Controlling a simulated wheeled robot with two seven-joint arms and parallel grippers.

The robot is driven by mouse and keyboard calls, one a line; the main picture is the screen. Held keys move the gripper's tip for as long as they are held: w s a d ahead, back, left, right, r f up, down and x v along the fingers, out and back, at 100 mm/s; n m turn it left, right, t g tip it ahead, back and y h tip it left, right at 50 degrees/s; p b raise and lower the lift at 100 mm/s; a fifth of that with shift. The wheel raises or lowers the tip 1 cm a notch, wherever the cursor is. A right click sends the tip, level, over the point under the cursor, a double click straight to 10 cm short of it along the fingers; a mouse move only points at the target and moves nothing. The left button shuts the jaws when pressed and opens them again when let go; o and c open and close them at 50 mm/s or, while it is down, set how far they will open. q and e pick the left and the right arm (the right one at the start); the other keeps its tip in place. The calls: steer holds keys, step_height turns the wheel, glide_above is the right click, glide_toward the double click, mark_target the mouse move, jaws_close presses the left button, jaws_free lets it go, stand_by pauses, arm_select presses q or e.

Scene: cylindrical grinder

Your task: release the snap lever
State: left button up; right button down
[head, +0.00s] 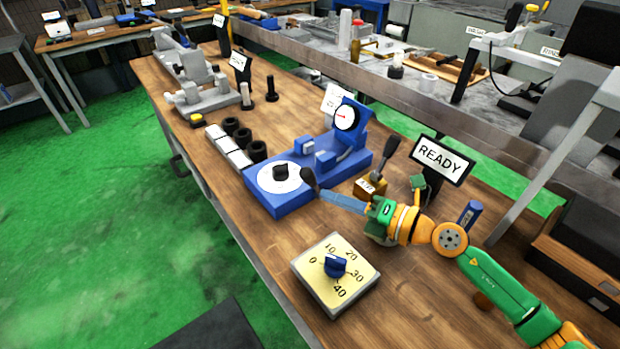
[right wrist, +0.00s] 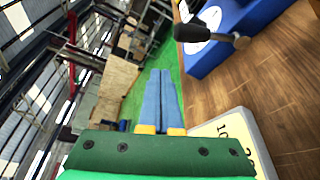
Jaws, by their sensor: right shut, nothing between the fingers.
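The blue gauge fixture (head: 277,204) with a round white dial stands on the bench in the middle of the head view. A black-handled lever (head: 308,179) sits at its near right edge; a black handle on the blue fixture also shows in the right wrist view (right wrist: 212,38). A second black-handled lever (head: 386,155) rises tilted from a small brass-coloured box. I cannot tell which is the snap lever. My right gripper (head: 322,194) has its blue fingers shut and empty, tips close beside the first lever; contact is unclear. My left gripper is out of view.
A cream dial box (head: 318,295) with a blue knob stands at the front. A READY sign (head: 442,160) stands behind my right wrist. Black rings (head: 243,137) and white blocks lie left of the fixture. Bare wood lies between the fixture and the dial box.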

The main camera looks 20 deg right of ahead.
mark_target(312, 184)
steer(key=f+b, duration=0.4)
steer(key=f, duration=0.1)
steer(key=shift+s+a+f, duration=0.1)
steer(key=shift+s+a, duration=0.05)
steer(key=shift+s, duration=0.15)
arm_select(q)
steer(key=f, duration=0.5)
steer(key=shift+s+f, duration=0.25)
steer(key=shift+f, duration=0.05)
arm_select(e)
steer(key=shift+w, duration=0.15)
steer(key=shift+w, duration=0.15)
steer(key=x, duration=1)
steer(key=shift+p, duration=0.4)
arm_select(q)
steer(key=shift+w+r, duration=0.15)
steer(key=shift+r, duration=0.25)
arm_select(e)
steer(key=d, duration=0.1)
steer(key=d+r, duration=0.1)
steer(key=w+d, duration=0.1)
steer(key=shift+d+r, duration=0.25)
steer(key=shift+r, duration=0.1)
